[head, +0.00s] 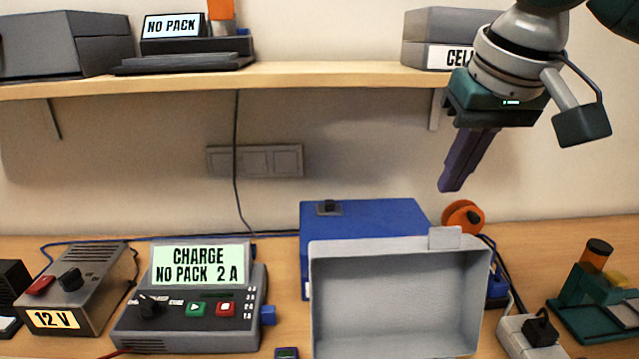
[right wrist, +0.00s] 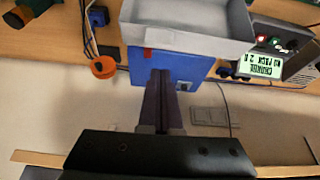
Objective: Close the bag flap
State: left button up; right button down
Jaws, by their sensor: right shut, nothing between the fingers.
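A light grey, box-like piece (head: 321,300) stands at the front of the bench, its hollow side facing the head camera and a small tab on its top edge. It looks like the bag or its raised flap; I cannot tell which. A blue box (head: 370,218) sits directly behind it. The grey piece (right wrist: 190,42) and the blue box (right wrist: 190,65) also show in the right wrist view. My right gripper (head: 449,188) is shut and empty, in the air above and behind the grey piece, apart from it. It shows in the right wrist view (right wrist: 161,76). My left gripper is out of view.
A charger (head: 190,335) and a 12 V supply (head: 75,290) stand to the left. An orange spool (head: 463,216), a small grey device (head: 520,340) and a green stand (head: 590,312) are to the right. A wooden shelf (head: 300,75) runs along the wall behind.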

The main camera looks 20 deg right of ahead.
jog(key=shift+m, duration=0.3)
jog(key=p+x, duration=0.1)
jog(key=x, duration=0.3)
jog(key=p+x, duration=0.1)
jog(key=x, duration=0.1)
jog(key=shift+s+d+f+p, duration=0.1)
jog(key=shift+d+f+p, duration=0.2)
jog(key=shift+f+p, duration=0.05)
jog(key=shift+s+a, duration=0.15)
jog(key=shift+s, duration=0.35)
